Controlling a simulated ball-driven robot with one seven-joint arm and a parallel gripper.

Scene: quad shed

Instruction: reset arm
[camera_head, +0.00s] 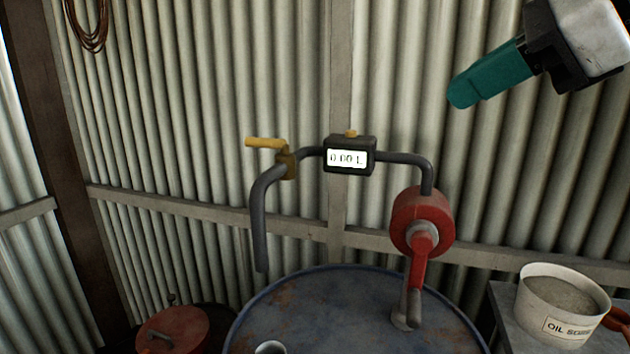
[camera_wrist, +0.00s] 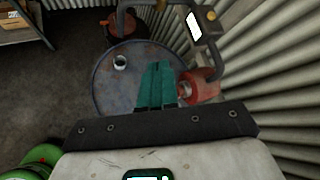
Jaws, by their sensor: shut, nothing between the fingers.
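My gripper (camera_head: 462,97) is at the upper right of the head view, with teal fingers together and nothing between them. It is in the air in front of the corrugated wall, above and to the right of the red pump (camera_head: 422,222), apart from it. In the wrist view the teal fingers of my gripper (camera_wrist: 158,66) point over the blue drum (camera_wrist: 107,84) and hide part of its top. The pump stands on the drum and carries a meter (camera_head: 350,156) with a lit display, a grey spout (camera_head: 260,220) and a yellow valve lever (camera_head: 265,143).
A white bucket (camera_head: 562,300) with a label stands on a grey surface at the lower right. A red lidded can (camera_head: 172,330) stands left of the drum. A rope coil (camera_head: 88,22) hangs on the wall. A green object (camera_wrist: 40,158) shows in the wrist view's lower left.

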